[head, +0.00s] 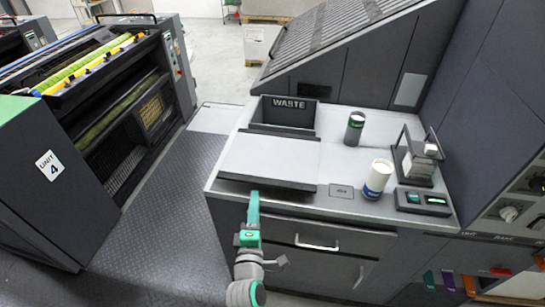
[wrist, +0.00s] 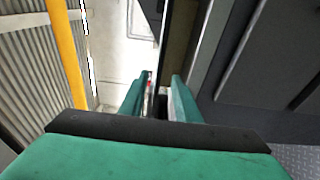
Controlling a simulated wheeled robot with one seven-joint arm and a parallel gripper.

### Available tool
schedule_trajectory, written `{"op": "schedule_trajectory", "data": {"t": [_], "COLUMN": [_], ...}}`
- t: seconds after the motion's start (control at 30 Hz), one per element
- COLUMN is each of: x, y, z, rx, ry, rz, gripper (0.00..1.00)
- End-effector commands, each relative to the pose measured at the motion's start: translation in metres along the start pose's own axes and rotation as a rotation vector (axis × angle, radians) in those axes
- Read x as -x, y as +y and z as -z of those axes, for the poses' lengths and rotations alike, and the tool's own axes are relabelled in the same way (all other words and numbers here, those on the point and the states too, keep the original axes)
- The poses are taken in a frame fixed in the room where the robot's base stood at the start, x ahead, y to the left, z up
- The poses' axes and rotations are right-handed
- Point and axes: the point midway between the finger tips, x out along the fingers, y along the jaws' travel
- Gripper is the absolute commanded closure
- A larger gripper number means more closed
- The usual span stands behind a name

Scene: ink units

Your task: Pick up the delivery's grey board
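A flat, light grey board-like panel (head: 270,156) lies on the counter in the head view, between a dark strip along its front and the waste bin behind. I cannot tell for certain that it is the delivery's grey board. My gripper (head: 254,196) is in front of the counter, its green fingers pointing up near the dark front strip. I cannot tell whether it touches the strip. In the wrist view my gripper (wrist: 161,78) has its two green fingers apart, with nothing visible held between them. The panel cannot be made out in the wrist view.
A dark bin marked WASTE (head: 289,113) stands at the back of the counter. A dark green-banded can (head: 354,129), a white-and-blue container (head: 377,180) and a small device (head: 417,160) stand to the right. A press unit marked 4 (head: 55,175) is at left.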

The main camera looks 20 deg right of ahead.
Motion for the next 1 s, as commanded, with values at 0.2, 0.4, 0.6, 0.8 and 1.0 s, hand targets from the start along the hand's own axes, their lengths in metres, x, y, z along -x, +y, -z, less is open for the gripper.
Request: {"op": "schedule_trajectory", "data": {"t": [0.2,0.4,0.6,0.8,1.0], "x": [-0.028,-0.039,-0.065,-0.085,-0.087], "y": [0.001,0.0,0.001,0.0,0.0], "z": [-0.001,-0.001,-0.002,-0.002,-0.002], "rx": [-0.001,-0.002,-0.004,-0.003,-0.002], "ry": [-0.001,0.0,0.0,0.0,0.001], "rz": [-0.001,-0.001,-0.002,-0.001,0.0], "gripper": [0.7,0.7,0.7,0.7,0.7]}}
